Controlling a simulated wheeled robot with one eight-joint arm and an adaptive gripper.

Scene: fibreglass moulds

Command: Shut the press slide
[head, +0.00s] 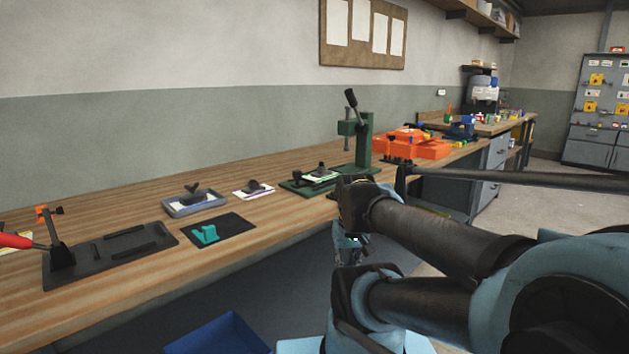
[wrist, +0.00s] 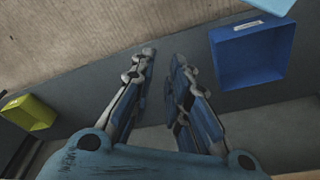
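The green press (head: 364,142) stands on the bench, with a black-handled lever tilted up at its top. Its low green base (head: 300,187) reaches out to the left. On the base lies a pale plate with a dark knobbed part (head: 321,172), which looks like the slide; I cannot tell how far out it is. My gripper (head: 348,250) hangs in front of the bench edge, below and apart from the press, partly hidden by my arm. In the wrist view, my gripper (wrist: 165,58) has its two fingers apart with nothing between them. The press is not seen in the wrist view.
The wooden bench (head: 140,210) holds a black fixture (head: 110,258), a grey tray (head: 195,208), a dark mat with a teal part (head: 205,235) and orange moulds (head: 425,148). A blue bin (wrist: 250,55) and a yellow-green bin (wrist: 28,115) sit below the bench edge.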

